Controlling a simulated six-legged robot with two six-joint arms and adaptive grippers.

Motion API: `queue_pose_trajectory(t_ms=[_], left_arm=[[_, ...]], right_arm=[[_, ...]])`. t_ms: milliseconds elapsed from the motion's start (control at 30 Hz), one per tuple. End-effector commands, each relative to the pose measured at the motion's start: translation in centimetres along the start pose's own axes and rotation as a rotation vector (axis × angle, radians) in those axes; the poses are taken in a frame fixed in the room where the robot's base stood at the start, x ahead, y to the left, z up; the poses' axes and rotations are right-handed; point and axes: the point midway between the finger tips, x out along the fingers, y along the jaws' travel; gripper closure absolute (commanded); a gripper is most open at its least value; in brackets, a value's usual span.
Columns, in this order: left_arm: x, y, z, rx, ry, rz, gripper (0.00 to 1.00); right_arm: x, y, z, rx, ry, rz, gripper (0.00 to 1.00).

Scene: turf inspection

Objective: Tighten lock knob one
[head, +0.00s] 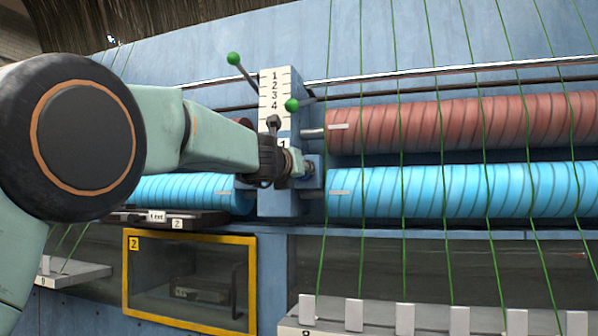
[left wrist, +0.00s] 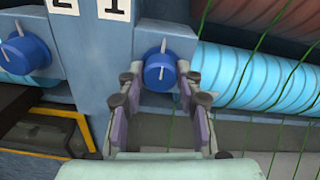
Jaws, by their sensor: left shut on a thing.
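A blue round knob with a pale raised bar (left wrist: 160,72) sits on the blue post, just below and right of a white label reading 1 (left wrist: 115,9). My left gripper (left wrist: 160,84) has its fingers on both sides of this knob and is shut on it. The bar on the knob stands nearly upright, slightly tilted. In the head view my left gripper (head: 290,165) reaches the post from the left and mostly hides the knob. My right gripper is not in view.
A second blue knob (left wrist: 26,50) sits to the left. Green-balled levers (head: 291,105) and a numbered plate (head: 275,88) are above my gripper. Red (head: 460,125) and light blue rollers (head: 460,190) flank the post, with green strands hanging down. A yellow-framed window (head: 190,322) is below.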

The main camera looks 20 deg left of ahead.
Motion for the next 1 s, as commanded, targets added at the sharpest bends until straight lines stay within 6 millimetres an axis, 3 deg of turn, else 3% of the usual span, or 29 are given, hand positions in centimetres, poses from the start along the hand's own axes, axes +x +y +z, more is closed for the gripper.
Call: queue_pose_trajectory(t_ms=[67, 100, 367, 833, 1000], left_arm=[[0.05, 0.03, -0.22, -0.002, 0.004, 0.000, 0.96], [0.05, 0.03, -0.22, -0.002, 0.003, 0.000, 0.64], [0.02, 0.01, -0.08, 0.000, 0.001, 0.000, 0.42], [0.00, -0.01, 0.02, 0.004, 0.000, 0.000, 0.42], [0.00, -0.01, 0.01, 0.111, -0.001, 0.000, 0.42]], right_arm=[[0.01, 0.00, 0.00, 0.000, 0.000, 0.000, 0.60], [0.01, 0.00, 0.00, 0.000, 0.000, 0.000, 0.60], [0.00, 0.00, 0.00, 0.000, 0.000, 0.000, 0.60], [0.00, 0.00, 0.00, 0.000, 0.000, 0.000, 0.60], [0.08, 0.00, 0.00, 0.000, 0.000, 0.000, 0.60]])
